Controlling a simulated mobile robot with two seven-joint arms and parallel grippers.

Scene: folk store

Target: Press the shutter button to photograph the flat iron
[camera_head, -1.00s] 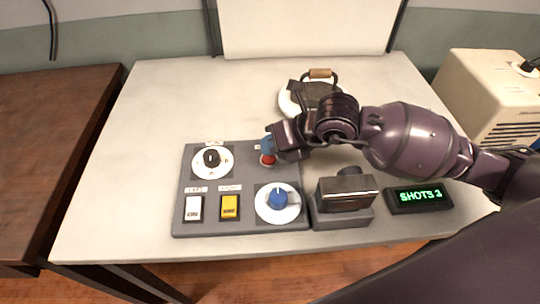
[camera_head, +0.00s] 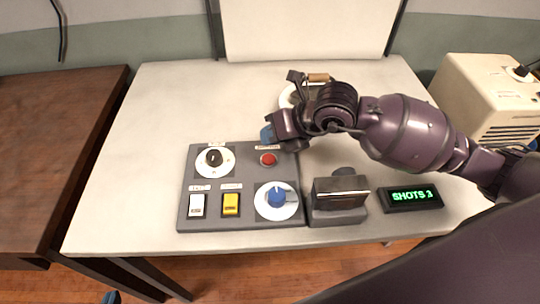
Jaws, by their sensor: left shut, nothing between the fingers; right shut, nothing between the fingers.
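The control panel (camera_head: 240,183) lies on the table with a red button (camera_head: 268,159) at its upper right, now uncovered. My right gripper (camera_head: 267,134) is shut and empty, just above and behind the red button, apart from it. The flat iron (camera_head: 318,78) is at the back behind my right arm; its wooden handle shows, and most of its body is hidden. A dark camera (camera_head: 340,193) stands right of the panel. The green display (camera_head: 412,195) reads SHOTS and a digit that looks like 3. Only the blue tip of my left gripper (camera_head: 111,297) shows at the bottom edge.
The panel also has a black knob (camera_head: 213,158), a blue knob (camera_head: 277,196), a white switch (camera_head: 197,206) and a yellow switch (camera_head: 231,204). A beige box (camera_head: 480,95) stands at the right. The table (camera_head: 160,110) is clear left of the panel.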

